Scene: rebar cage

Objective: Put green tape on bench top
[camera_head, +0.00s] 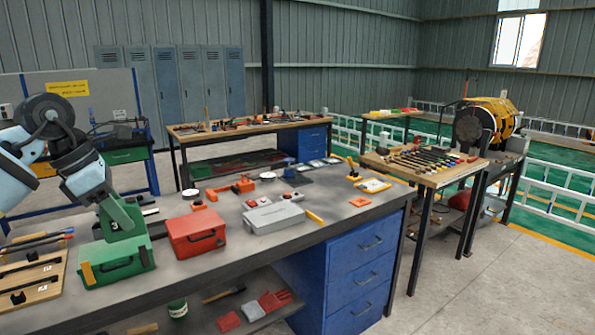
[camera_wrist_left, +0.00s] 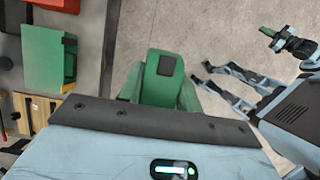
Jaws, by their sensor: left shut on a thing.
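My left gripper (camera_head: 122,222) reaches down from the left, just above and behind a green toolbox (camera_head: 120,264) on the grey bench top (camera_head: 330,222). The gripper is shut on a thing. In the left wrist view green rounded parts (camera_wrist_left: 188,98) show at the jaws beside a green finger with a dark pad. They may be the green tape, but its green merges with the finger. I cannot tell from the head view whether it touches the bench. My right arm shows at the right of the left wrist view, with a small green-tipped end (camera_wrist_left: 275,38); its jaw opening is unclear.
A red toolbox (camera_head: 196,233) and a grey case (camera_head: 273,217) stand right of the green toolbox. A wooden tray (camera_head: 35,285) lies at the left. Orange clamps (camera_head: 231,188) lie farther back. Bare bench shows near the right front. A green can (camera_head: 177,307) stands on the lower shelf.

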